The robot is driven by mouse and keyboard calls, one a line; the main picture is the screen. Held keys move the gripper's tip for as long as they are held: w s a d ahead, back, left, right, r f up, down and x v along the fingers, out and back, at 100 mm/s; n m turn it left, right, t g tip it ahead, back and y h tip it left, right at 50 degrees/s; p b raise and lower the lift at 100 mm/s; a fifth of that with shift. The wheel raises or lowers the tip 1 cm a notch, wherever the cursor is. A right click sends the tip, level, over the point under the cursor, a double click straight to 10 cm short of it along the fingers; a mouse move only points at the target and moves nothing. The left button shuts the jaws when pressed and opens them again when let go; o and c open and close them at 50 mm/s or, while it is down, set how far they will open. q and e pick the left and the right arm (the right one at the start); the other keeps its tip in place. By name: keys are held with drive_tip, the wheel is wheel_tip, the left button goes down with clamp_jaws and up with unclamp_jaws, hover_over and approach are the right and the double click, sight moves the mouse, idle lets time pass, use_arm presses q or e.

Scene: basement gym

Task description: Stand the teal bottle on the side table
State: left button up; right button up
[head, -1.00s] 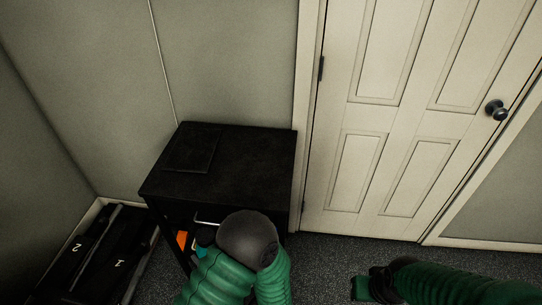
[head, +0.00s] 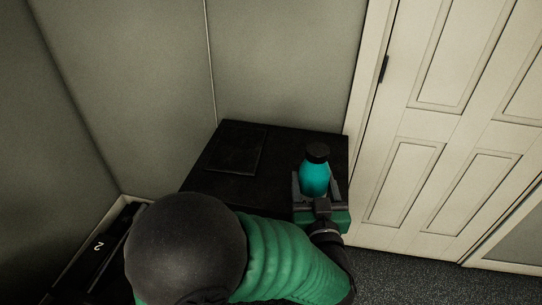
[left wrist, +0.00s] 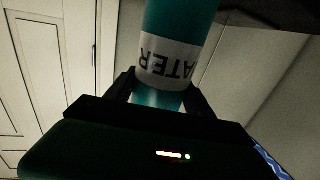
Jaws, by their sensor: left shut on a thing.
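The teal bottle (head: 314,178) with a black cap is held upright in my left gripper (head: 316,190), which is shut on it. In the head view it appears over the right part of the black side table (head: 228,187); I cannot tell whether its base touches the top. In the left wrist view the bottle (left wrist: 180,22) stands between the two dark fingers (left wrist: 166,92), and its white label with "WATER" lettering shows. The bottle's lower end is hidden by the gripper in the head view. My right gripper is out of view.
A flat dark square (head: 236,148) lies on the table's back left. The middle of the tabletop looks bare. Walls stand behind and left, and a white panelled door (head: 440,130) is at right. A black numbered case (head: 98,246) sits on the floor at left.

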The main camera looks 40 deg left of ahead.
sight(323, 168)
use_arm(q)
drive_tip(key=shift+w+a+r+p, duration=0.1)
drive_tip(key=shift+a+r+p, duration=0.4)
drive_tip(key=shift+a+r, duration=0.4)
drive_tip(key=w+d+p, duration=0.1)
drive_tip(key=p, duration=0.2)
drive_tip(key=w+d+r+p, duration=0.1)
drive_tip(key=p, duration=0.2)
drive_tip(key=shift+w+m, duration=0.25)
drive_tip(key=shift+m, duration=0.05)
drive_tip(key=w+a+f+b, duration=0.3)
drive_tip(key=w+a+f, duration=0.3)
drive_tip(key=w, duration=0.5)
drive_tip(key=shift+a, duration=0.95)
drive_tip(key=o, duration=1.1)
drive_tip(key=shift+a+f, duration=0.1)
drive_tip(key=shift+a, duration=0.2)
drive_tip(key=o, duration=0.3)
drive_tip(key=shift+a, duration=0.2)
drive_tip(key=shift+o, duration=0.2)
drive_tip(key=v, duration=1.2)
drive_tip(key=shift+d, duration=0.35)
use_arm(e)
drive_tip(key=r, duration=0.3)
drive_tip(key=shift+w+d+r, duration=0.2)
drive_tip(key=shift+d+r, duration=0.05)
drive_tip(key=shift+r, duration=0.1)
